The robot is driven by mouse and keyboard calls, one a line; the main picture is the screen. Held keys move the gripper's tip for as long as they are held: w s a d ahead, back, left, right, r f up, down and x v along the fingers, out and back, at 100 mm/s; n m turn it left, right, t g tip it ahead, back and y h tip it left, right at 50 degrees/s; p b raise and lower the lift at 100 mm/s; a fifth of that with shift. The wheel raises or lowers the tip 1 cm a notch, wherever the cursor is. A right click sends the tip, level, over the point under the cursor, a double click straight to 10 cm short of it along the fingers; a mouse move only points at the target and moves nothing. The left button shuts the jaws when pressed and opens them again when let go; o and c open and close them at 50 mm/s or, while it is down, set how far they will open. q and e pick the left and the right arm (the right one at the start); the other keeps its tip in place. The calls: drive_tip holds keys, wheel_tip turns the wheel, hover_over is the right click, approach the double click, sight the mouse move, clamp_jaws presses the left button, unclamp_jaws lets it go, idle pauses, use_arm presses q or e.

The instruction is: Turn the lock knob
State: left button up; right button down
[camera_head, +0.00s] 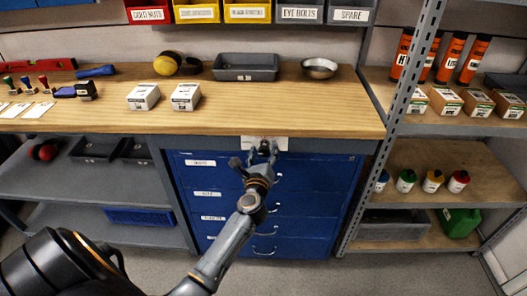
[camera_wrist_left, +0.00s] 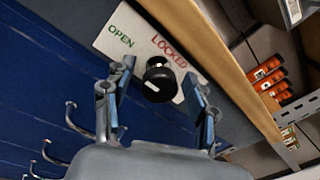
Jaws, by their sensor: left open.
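The lock knob (camera_wrist_left: 158,82) is a round black knob with a white pointer mark. It sits on a white plate (camera_wrist_left: 128,22) printed OPEN in green and LOCKED in red. In the left wrist view the knob lies between the two fingers of my open left gripper (camera_wrist_left: 157,105), with gaps on both sides. In the head view my left gripper (camera_head: 262,155) is at the plate (camera_head: 280,143) under the bench's front edge and hides most of the knob. My right gripper is not in view.
The blue drawer cabinet (camera_head: 325,200) with metal handles stands below the wooden bench (camera_head: 300,115). White boxes (camera_head: 143,97), a grey tray (camera_head: 245,67) and a metal bowl (camera_head: 319,68) rest on the bench. A shelf post (camera_head: 400,110) stands at right.

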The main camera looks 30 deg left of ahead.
use_arm(q)
drive_tip(key=c, duration=1.1)
drive_tip(key=shift+c, duration=0.2)
drive_tip(key=m+p, duration=0.3)
drive_tip(key=shift+r, duration=0.2)
drive_tip(key=m+p, duration=0.3)
drive_tip(key=m, duration=0.1)
drive_tip(key=shift+d+m+g, duration=0.15)
drive_tip(key=shift+m+g, duration=0.15)
drive_tip(key=m+p, duration=0.3)
drive_tip(key=m, duration=0.2)
drive_tip(key=shift+f+g, duration=0.15)
drive_tip(key=shift+g, duration=0.15)
drive_tip(key=shift+m+p, duration=0.75)
drive_tip(key=shift+m, duration=0.35)
drive_tip(key=shift+f+m+y+p, duration=0.15)
drive_tip(key=shift+m+y+p, duration=0.2)
drive_tip(key=shift+m, duration=0.75)
